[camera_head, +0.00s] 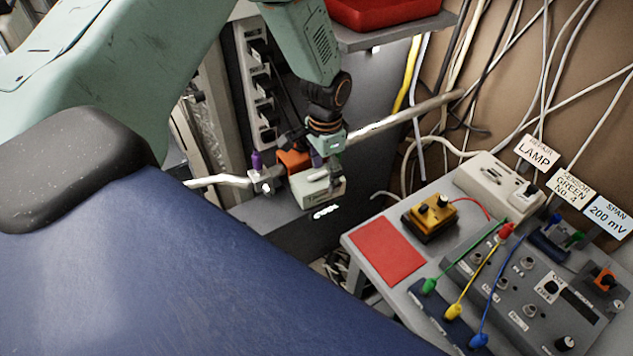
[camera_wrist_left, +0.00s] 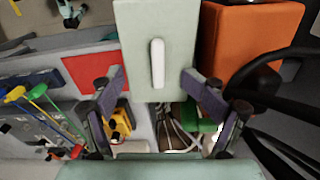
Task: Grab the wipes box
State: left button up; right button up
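The wipes box (camera_head: 322,192) is a pale grey-green box with a white strip on its top. It sits on a dark surface in the middle of the head view. In the left wrist view the wipes box (camera_wrist_left: 135,45) fills the top middle, its white strip facing the camera. My left gripper (camera_head: 326,168) points down just above it. In the left wrist view my left gripper (camera_wrist_left: 153,78) has its fingers spread, with the tips at the two sides of the box's near end. I cannot tell whether they touch it. My right gripper is out of view.
An orange box (camera_head: 293,161) stands right beside the wipes box, close to my left gripper. A pale pipe (camera_head: 405,114) runs behind. A grey table at right carries a red mat (camera_head: 387,250), a yellow device (camera_head: 430,215) and a wired panel (camera_head: 545,290). A red tray (camera_head: 385,10) is above.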

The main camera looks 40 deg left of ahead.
pick_arm(q)
jog(key=shift+d+f, duration=0.2)
jog(key=shift+f, duration=0.6)
jog(key=shift+w+a+f, duration=0.1)
jog(key=shift+w+f, duration=0.1)
jog(key=shift+c, duration=0.2)
jog(key=shift+s+a, duration=0.1)
jog(key=shift+c, duration=0.7)
jog(key=shift+r, duration=0.15)
jog(key=c, duration=1)
grip_shut()
jog(key=shift+s+d, duration=0.1)
jog(key=shift+d, duration=0.1)
